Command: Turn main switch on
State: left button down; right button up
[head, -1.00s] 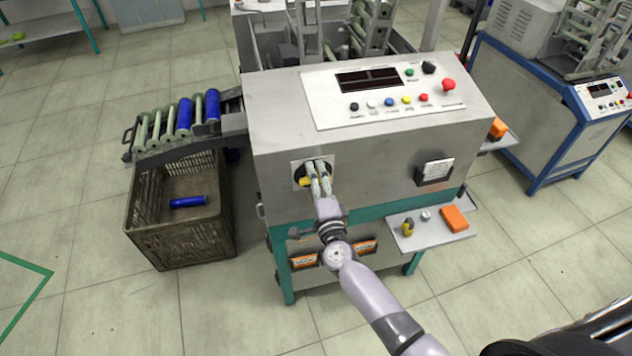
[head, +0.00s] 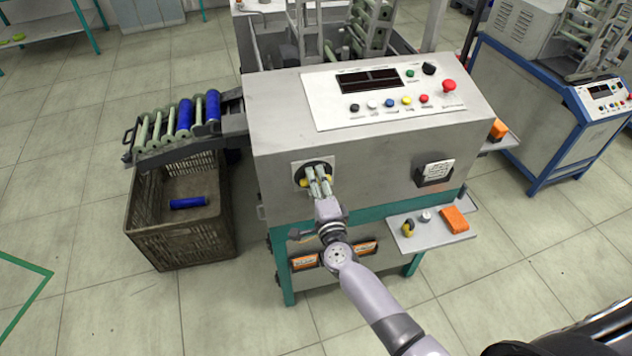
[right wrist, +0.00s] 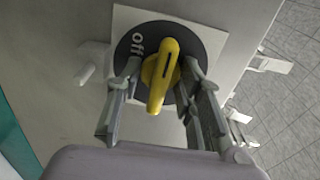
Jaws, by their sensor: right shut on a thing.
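The main switch is a yellow rotary knob on a round black disc with a square pale plate, on the front of the grey machine (head: 275,135). In the right wrist view the yellow knob (right wrist: 162,75) stands nearly upright, tilted slightly, with the word "off" on the disc at its upper left. My right gripper (head: 318,172) is at the switch, one finger on each side of the knob, shut on it. In the head view the fingers hide most of the knob; yellow ends (head: 303,183) show beside them. My left gripper is not in view.
A control panel (head: 440,108) with coloured buttons tops the machine. A black holder with a paper (head: 435,172) is right of the switch. A small shelf (head: 425,238) with an orange box (head: 454,220) juts out below. A crate (head: 185,243) stands at left.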

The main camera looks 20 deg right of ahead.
jog(key=shift+f+m+b, duration=0.1)
jog(key=shift+m+b, duration=0.5)
jog(key=shift+m, duration=0.5)
grip_shut()
jog(key=shift+m, duration=0.8)
jog(key=m+b, duration=0.1)
jog(key=m, duration=0.1)
jog(key=shift+m+b, duration=0.3)
jog(key=shift+r+m, duration=0.2)
jog(key=shift+m, duration=0.4)
